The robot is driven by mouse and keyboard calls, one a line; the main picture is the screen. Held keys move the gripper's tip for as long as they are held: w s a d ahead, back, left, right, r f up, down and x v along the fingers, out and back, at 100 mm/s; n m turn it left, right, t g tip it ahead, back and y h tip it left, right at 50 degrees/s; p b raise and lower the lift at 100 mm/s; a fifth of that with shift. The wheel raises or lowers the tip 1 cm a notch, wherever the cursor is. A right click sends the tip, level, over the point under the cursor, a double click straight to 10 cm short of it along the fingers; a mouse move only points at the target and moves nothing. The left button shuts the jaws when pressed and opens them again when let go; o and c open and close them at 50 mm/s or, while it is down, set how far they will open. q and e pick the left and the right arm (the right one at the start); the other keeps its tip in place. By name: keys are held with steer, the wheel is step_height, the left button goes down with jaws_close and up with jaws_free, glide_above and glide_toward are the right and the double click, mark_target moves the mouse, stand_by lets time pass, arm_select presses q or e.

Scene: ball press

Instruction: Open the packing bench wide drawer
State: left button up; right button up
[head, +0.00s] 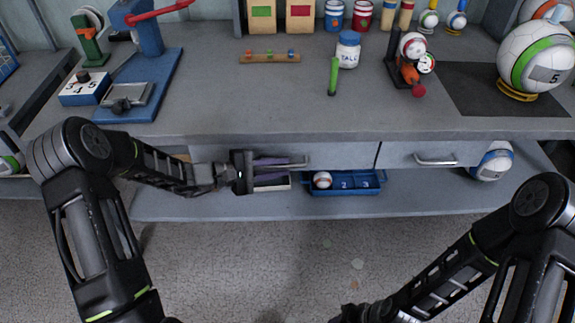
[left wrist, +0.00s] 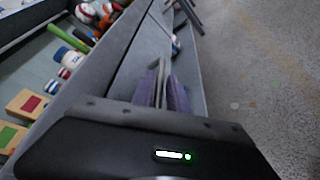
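The wide drawer (head: 340,154) is a grey front under the packing bench top, and it looks shut. Its silver bar handle (head: 301,163) shows at the tips of my left gripper (head: 274,168). The gripper reaches in from the left, its two purple fingers apart, one above the other. In the left wrist view the handle bar (left wrist: 161,78) runs between the purple fingers; firm contact cannot be made out. Part of the handle is hidden by the fingers. My right gripper (head: 348,314) is at the bottom edge, dark and partly cut off.
A narrower drawer with its own handle (head: 435,160) is to the right. On the lower shelf are a blue tray (head: 345,191) with a baseball and a ball (head: 494,162). A talc jar (head: 348,50) and a green marker stand on the bench.

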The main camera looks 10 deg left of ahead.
mark_target(304, 156)
arm_select(q)
steer(key=shift+x, duration=1.3)
jaws_close()
stand_by(0.5)
